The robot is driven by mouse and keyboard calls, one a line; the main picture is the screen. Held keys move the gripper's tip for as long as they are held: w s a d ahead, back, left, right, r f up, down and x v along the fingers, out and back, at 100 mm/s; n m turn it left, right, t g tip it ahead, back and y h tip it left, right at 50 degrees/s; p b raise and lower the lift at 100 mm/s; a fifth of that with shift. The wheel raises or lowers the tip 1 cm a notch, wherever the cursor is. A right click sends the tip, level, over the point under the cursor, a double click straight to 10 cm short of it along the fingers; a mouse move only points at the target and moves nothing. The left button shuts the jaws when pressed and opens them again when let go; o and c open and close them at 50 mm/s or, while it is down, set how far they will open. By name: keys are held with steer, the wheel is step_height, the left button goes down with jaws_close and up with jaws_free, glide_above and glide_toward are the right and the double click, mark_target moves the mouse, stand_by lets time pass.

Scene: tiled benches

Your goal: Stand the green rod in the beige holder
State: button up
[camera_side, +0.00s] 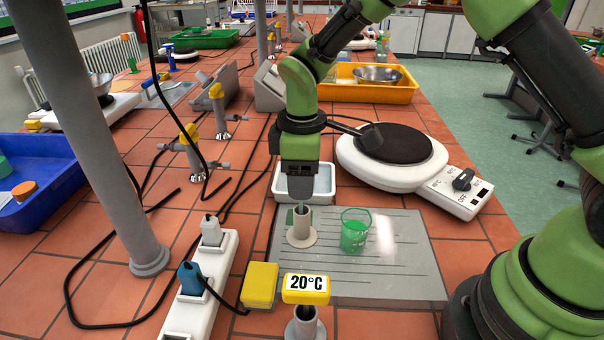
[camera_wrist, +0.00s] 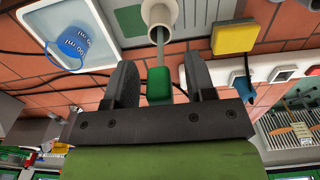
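The beige holder (camera_side: 301,236) stands on the grey board, a short upright tube on a round foot; its tube (camera_wrist: 160,10) also shows at the top of the wrist view. The green rod (camera_wrist: 158,84) has a green block end and a thin grey shaft. The shaft reaches into the mouth of the holder; how deep, I cannot tell. My gripper (camera_wrist: 160,80) is open around the green end, with a gap visible on each side. In the side view my gripper (camera_side: 300,188) is right above the holder and hides the green end.
A green-tinted beaker (camera_side: 355,232) stands just right of the holder on the grey board (camera_side: 390,282). A white tray (camera_side: 322,184) and a round hotplate (camera_side: 392,150) are behind. A power strip (camera_side: 204,290) and a yellow 20°C display (camera_side: 305,289) are in front.

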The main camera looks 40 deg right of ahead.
steer(key=shift+r, duration=0.1)
step_height(320, 180, up, 10)
steer(key=shift+f, duration=0.15)
stand_by(0.6)
step_height(320, 180, up, 4)
stand_by(0.5)
